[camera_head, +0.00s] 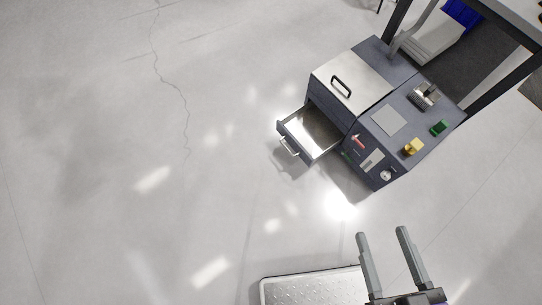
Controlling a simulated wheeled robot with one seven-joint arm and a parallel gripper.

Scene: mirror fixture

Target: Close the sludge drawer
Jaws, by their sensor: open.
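The sludge drawer (311,134) sticks out of the lower left side of a dark blue-grey machine (378,68). It is pulled open, and its bare metal inside shows. A light bar handle (288,147) is on the drawer's front. My gripper (382,232) is at the bottom right with its two grey fingers spread and nothing between them. It is apart from the drawer, below and to the right of it in the picture.
A metal tread plate (312,289) lies at the bottom, left of my gripper. The machine has a lid with a black handle (341,86) and a sloped panel with a yellow part (413,147) and a green part (438,128). Dark frame posts stand at the upper right. The floor (120,150) at left is clear.

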